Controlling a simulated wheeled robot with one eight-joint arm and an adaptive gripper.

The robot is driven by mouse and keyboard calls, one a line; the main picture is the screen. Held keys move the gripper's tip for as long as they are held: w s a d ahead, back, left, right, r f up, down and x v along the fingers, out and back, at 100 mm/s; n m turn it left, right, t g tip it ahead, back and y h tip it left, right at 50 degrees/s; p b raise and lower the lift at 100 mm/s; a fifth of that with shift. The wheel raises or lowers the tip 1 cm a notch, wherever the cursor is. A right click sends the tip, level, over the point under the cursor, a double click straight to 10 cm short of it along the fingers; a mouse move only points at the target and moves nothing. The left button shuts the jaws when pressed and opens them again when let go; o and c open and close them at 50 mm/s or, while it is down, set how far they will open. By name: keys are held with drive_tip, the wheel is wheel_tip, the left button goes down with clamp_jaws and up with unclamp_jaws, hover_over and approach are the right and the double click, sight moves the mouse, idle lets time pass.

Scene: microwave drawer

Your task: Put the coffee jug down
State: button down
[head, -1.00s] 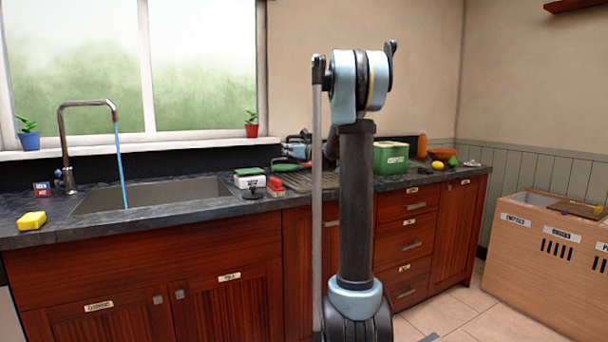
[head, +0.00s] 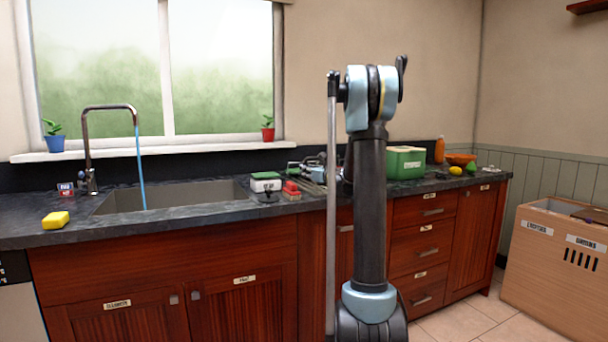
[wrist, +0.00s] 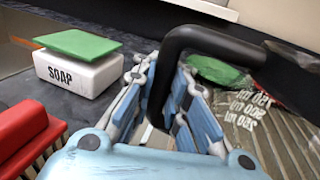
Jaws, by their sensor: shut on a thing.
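The coffee jug (wrist: 243,108) is clear, with white ml marks, a black handle (wrist: 190,40) and some green at its top. It shows at the right of the wrist view, in front of the ribbed drainer (wrist: 290,140). My gripper (wrist: 175,95) is shut on the black handle. In the head view my gripper (head: 312,169) is low over the counter beside the sink, partly behind my arm. The jug is hidden or too small to make out there. I cannot tell whether its base touches the drainer.
A white soap box (wrist: 78,72) with a green sponge (wrist: 80,44) on top and a red brush (wrist: 25,128) lie left of my gripper. A green box (head: 405,162) stands to the right. The sink (head: 175,196) is left, with the tap (head: 90,150) running.

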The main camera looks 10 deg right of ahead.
drive_tip(key=c, duration=1.6)
unclamp_jaws()
drive_tip(key=v, duration=1.2)
drive_tip(key=s+a+f+n+g+h, duration=0.1)
drive_tip(key=s+a+f+n+g, duration=0.35)
drive_tip(key=s+n, duration=0.5)
drive_tip(key=s+a+f+n+g+h, duration=0.1)
drive_tip(key=s+a+f+n+g, duration=0.35)
drive_tip(key=s, duration=0.85)
drive_tip(key=s+d+f+n+g+h, duration=0.1)
drive_tip(key=s+d+f+n+h, duration=0.1)
drive_tip(key=s+f+n, duration=0.3)
drive_tip(key=s+d+f+n+g+h, duration=0.1)
drive_tip(key=s+d+f+n+h, duration=0.2)
drive_tip(key=s, duration=0.9)
drive_tip(key=s+d+f+n+g+h, duration=0.1)
drive_tip(key=s+d+f+n+h, duration=0.1)
drive_tip(key=s+f+n, duration=0.5)
drive_tip(key=shift+s+d+f+g+h, duration=0.15)
drive_tip(key=shift+s+f+h, duration=0.1)
drive_tip(key=shift+s, duration=0.3)
drive_tip(key=shift+s+d+f+g+h, duration=0.15)
drive_tip(key=shift+s+f+h, duration=0.1)
drive_tip(key=shift+s, duration=0.35)
drive_tip(key=shift+a, duration=0.1)
